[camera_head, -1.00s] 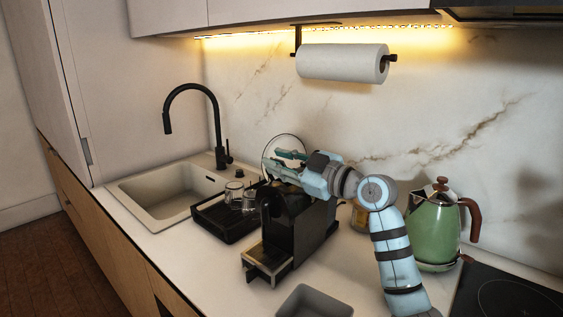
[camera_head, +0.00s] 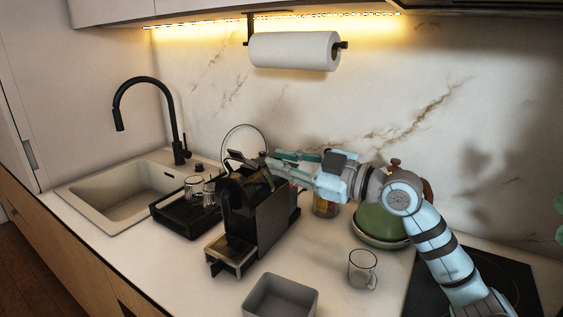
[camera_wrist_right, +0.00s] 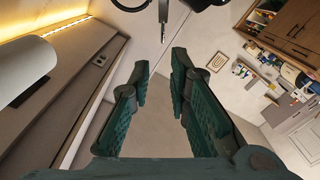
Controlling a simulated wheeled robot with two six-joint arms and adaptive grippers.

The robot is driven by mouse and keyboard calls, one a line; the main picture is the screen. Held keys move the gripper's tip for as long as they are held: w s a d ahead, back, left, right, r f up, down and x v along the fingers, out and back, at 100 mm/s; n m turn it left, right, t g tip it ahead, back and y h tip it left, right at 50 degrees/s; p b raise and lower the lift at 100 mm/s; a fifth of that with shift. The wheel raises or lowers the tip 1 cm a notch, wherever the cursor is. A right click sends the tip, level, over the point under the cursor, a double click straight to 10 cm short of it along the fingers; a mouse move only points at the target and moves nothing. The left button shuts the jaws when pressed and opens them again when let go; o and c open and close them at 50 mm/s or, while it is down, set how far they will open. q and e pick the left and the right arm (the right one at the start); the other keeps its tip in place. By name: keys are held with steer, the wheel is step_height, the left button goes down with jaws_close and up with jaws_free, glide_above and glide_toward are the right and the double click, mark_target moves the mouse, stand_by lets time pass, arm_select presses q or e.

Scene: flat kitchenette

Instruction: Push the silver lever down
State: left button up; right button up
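The black coffee machine (camera_head: 278,216) stands on the counter in the head view. Its lever (camera_head: 240,158) is at the top, tilted up and looking dark grey there. My right gripper (camera_head: 271,161) is just right of the lever, above the machine's top, with its fingers pointing left. In the right wrist view the gripper (camera_wrist_right: 160,70) is open with nothing between its fingers. I cannot tell from the head view whether a finger touches the lever. My left gripper is not in view.
A black tray (camera_head: 181,222) with glasses and the sink (camera_head: 103,203) are left of the machine. A grey bin (camera_head: 281,298) and a glass mug (camera_head: 362,268) stand in front and to the right. The green kettle (camera_head: 377,224) is partly behind my right arm. A paper towel roll (camera_head: 293,50) hangs above.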

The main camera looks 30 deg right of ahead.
steer(key=shift+t+y, duration=0.3)
steer(key=shift+t, duration=0.1)
steer(key=r, duration=0.2)
steer(key=r+p, duration=0.1)
steer(key=r, duration=0.1)
steer(key=d+r, duration=0.1)
steer(key=r, duration=0.1)
steer(key=shift+w+p, duration=0.25)
steer(key=shift+p, duration=0.15)
jaws_close()
steer(key=w+d+r+m+p, duration=0.4)
steer(key=w+d+r+m, duration=0.15)
steer(key=m, duration=0.25)
step_height(320, 180, down, 8)
steer(key=r+m+g+y, duration=0.15)
steer(key=m+g, duration=0.25)
steer(key=m, duration=0.4)
steer(key=w+a+f+p, duration=0.1)
steer(key=a, duration=0.2)
steer(key=w+a+f+p, duration=0.1)
steer(key=w+a, duration=0.1)
steer(key=a, duration=0.1)
steer(key=w+a+f, duration=0.1)
steer(key=a+f, duration=0.1)
steer(key=a, duration=0.1)
steer(key=shift+w+p, duration=0.35)
steer(key=shift+p, duration=0.05)
steer(key=shift+f, duration=0.1)
steer(key=shift+w, duration=0.15)
